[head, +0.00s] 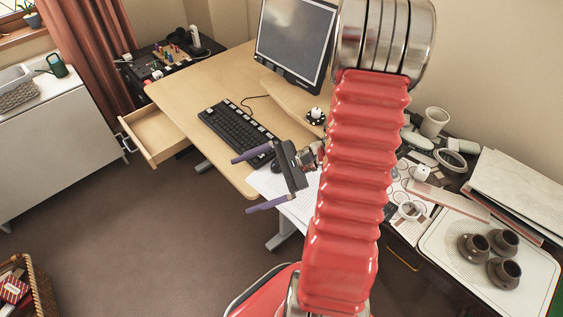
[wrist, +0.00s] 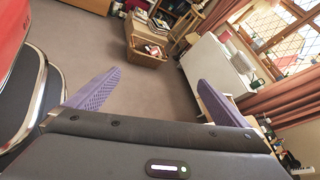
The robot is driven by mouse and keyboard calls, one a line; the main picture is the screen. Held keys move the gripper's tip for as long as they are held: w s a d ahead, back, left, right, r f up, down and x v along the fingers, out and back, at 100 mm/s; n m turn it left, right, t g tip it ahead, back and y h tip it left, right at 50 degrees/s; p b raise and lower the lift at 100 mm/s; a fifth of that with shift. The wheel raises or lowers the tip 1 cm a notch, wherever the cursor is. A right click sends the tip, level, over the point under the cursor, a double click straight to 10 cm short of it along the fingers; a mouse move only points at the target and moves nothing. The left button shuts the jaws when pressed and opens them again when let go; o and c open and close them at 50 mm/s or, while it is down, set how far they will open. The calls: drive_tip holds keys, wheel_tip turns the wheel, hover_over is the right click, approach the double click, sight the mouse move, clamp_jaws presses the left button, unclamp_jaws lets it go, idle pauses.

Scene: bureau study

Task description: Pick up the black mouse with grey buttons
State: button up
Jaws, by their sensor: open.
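A small dark shape (head: 276,166), which may be the black mouse, shows near the right end of the keyboard on the desk. It is mostly hidden behind my gripper, and I cannot make out grey buttons. My gripper (head: 243,184) is open and empty, its two purple fingers pointing left over the desk's front edge. In the wrist view my gripper (wrist: 160,78) has its fingers wide apart with only the floor and distant furniture beyond. No mouse shows in the wrist view.
A black keyboard (head: 238,131) and a monitor (head: 295,40) stand on the wooden desk (head: 185,90). An open drawer (head: 160,139) juts out at its left. Brown cups (head: 504,271) stand on a tray at right.

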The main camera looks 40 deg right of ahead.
drive_tip(key=s+d+f+m+t+h, duration=0.3)
drive_tip(key=d+f+m+t+h, duration=0.2)
drive_tip(key=d+f+m, duration=0.3)
drive_tip(key=s+d+f+m+t+h, duration=0.3)
drive_tip(key=d+f+m+t+h, duration=0.2)
drive_tip(key=d+f+m, duration=0.3)
drive_tip(key=d+m+h, duration=0.1)
drive_tip(key=d, duration=0.3)
drive_tip(key=shift+d+t, duration=0.4)
drive_tip(key=w, duration=0.8)
drive_tip(key=shift+w+a, duration=0.15)
drive_tip(key=shift+w, duration=0.1)
drive_tip(key=shift+w+a+f, duration=0.1)
drive_tip(key=shift+w+f, duration=0.05)
drive_tip(key=shift+w, duration=1.15)
drive_tip(key=shift+w+f, duration=0.1)
drive_tip(key=shift+w, duration=1.2)
drive_tip(key=shift+c, duration=0.3)
